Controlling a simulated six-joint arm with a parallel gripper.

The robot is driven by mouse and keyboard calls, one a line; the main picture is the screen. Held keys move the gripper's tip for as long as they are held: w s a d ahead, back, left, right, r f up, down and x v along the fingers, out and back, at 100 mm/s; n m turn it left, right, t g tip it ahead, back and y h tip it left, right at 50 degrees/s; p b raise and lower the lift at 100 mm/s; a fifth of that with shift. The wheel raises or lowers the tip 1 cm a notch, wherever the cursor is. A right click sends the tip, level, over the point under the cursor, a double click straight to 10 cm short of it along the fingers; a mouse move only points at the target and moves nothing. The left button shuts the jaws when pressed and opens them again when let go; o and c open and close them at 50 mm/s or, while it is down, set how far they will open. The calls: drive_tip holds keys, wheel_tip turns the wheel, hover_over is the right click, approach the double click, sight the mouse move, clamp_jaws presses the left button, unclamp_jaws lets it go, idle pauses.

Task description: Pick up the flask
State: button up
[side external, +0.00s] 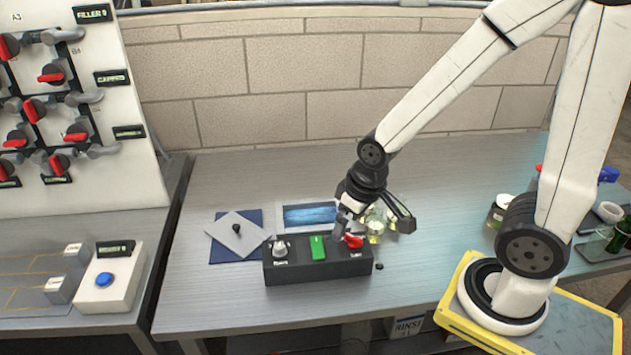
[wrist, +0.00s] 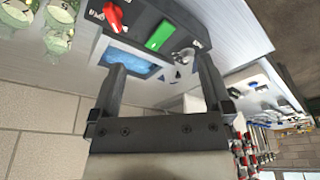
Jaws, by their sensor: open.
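Several small glass flasks with pale yellow-green contents (side external: 375,232) stand close together on the metal table, just right of my gripper in the side view. In the wrist view the flasks (wrist: 58,38) are at the top left corner, outside the jaws, with character labels on some. I cannot tell which one is the task's flask. My gripper (side external: 347,222) is low over the table, behind the right end of a black control box. In the wrist view my gripper (wrist: 161,66) has its two fingers wide apart with nothing held between them. My wrist partly hides the flasks in the side view.
The black control box (side external: 318,268) carries a red knob, a green switch and a silver knob. Behind it lies a blue panel (side external: 311,215). A grey plate (side external: 238,236) with a black knob lies on a dark blue mat at left. The table's left front is clear.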

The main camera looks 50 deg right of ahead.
drive_tip(key=w+d+f+m+g, duration=0.1)
drive_tip(key=w+d+f+m, duration=0.1)
drive_tip(key=d+m, duration=0.4)
drive_tip(key=w+d+f+m, duration=0.3)
drive_tip(key=d+m, duration=0.3)
drive_tip(key=d, duration=0.3)
drive_tip(key=w+d+f+m+g, duration=0.1)
drive_tip(key=w+d+f+m, duration=0.1)
drive_tip(key=d+m, duration=0.4)
drive_tip(key=shift+w+d+f+g, duration=0.15)
drive_tip(key=shift+w+d, duration=0.1)
drive_tip(key=shift+d, duration=0.2)
drive_tip(key=shift+w+d+f+g, duration=0.1)
drive_tip(key=shift+w+d+g, duration=0.1)
drive_tip(key=shift+d, duration=0.2)
drive_tip(key=shift+f, duration=0.15)
drive_tip(key=shift+f, duration=1.15)
drive_tip(key=shift+w+d+f, duration=0.1)
drive_tip(key=shift+f, duration=1.2)
drive_tip(key=shift+w+d+f, duration=0.1)
drive_tip(key=shift+f, duration=1.2)
